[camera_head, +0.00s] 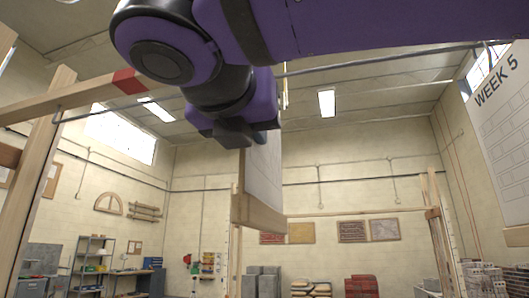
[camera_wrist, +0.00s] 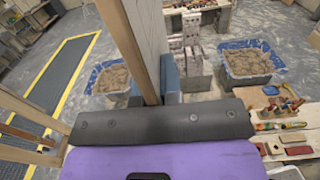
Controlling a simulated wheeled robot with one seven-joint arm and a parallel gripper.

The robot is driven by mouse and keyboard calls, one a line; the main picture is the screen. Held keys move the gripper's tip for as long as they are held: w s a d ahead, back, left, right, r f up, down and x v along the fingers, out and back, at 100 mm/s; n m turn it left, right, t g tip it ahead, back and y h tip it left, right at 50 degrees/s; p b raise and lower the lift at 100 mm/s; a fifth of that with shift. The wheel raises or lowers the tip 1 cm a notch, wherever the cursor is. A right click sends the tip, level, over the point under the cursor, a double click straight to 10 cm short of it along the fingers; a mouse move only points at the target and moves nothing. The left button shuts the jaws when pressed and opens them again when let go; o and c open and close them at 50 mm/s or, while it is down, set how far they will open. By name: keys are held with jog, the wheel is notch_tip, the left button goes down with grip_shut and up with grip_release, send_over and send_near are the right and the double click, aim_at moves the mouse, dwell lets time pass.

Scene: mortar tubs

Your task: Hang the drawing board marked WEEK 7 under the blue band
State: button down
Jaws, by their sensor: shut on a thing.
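My gripper (camera_head: 245,136) hangs from my purple arm at the upper middle of the head view and is shut on a board (camera_head: 262,180). The board hangs below the jaws, seen at a steep angle, with a white lined sheet and a wooden bottom rail (camera_head: 258,214). Its marking cannot be read. In the wrist view, the board (camera_wrist: 146,35) shows nearly edge-on beyond my gripper (camera_wrist: 152,92). Another board marked WEEK 5 (camera_head: 505,120) hangs at the right. I see no blue band on a beam or rail; only a red band (camera_head: 128,81) shows.
A wooden beam (camera_head: 85,93) on a post (camera_head: 38,180) stands at the left. A thin metal rail (camera_head: 380,60) runs across the top behind my arm. In the wrist view, blue-lined tubs (camera_wrist: 245,62) and a bench with tools (camera_wrist: 285,130) lie below.

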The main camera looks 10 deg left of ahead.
aim_at(264, 167)
jog(key=shift+w+d, duration=0.15)
jog(key=shift+w, duration=1.3)
jog(key=shift+w+d, duration=0.15)
jog(key=shift+w, duration=1.25)
jog(key=shift+w+f, duration=0.1)
jog(key=shift+w, duration=0.05)
jog(key=shift+f, duration=1.55)
jog(key=c, duration=1.2)
grip_release()
